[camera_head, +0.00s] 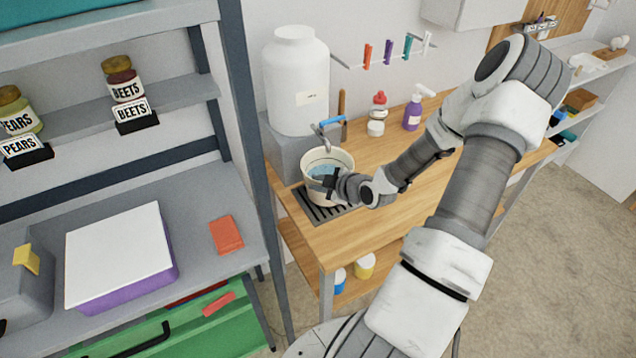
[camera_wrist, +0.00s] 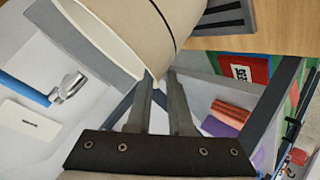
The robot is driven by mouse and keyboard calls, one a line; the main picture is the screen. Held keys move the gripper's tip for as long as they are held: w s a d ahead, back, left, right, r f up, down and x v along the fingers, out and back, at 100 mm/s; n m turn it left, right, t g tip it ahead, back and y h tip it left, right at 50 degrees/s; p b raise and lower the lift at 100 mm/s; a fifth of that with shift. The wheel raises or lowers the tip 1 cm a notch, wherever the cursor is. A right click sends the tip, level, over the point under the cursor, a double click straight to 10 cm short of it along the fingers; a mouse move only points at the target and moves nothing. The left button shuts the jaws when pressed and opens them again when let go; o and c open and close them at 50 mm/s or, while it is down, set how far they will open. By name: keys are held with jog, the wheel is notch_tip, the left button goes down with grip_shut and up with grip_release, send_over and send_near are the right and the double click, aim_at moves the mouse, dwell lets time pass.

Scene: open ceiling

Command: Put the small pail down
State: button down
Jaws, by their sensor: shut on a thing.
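The small pail (camera_head: 338,160) is cream-coloured with bluish contents that look like water. It is at the left end of the wooden counter, over a dark slotted drain grate (camera_head: 318,207) and under the tap of a large white jug. My gripper (camera_head: 331,184) is at the pail's front right side, shut on its wall. In the wrist view the pail (camera_wrist: 150,25) fills the top, with the fingers (camera_wrist: 160,85) at its rim. I cannot tell whether the pail's base touches the grate.
The white jug (camera_head: 296,85) stands on a grey block (camera_head: 284,143) behind the pail, its blue-handled tap (camera_head: 333,121) close above. A red-capped bottle (camera_head: 377,114) and a purple spray bottle (camera_head: 413,114) stand farther back. The counter (camera_head: 400,195) right of the grate is clear.

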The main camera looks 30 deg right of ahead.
jog(key=shift+f, duration=0.2)
jog(key=c, duration=0.8)
grip_release()
jog(key=shift+f, duration=0.1)
jog(key=shift+s+d+r, duration=0.1)
jog(key=shift+s+r, duration=0.05)
jog(key=shift+r, duration=0.1)
jog(key=v, duration=1.1)
jog(key=shift+s, duration=0.3)
jog(key=shift+r, duration=0.1)
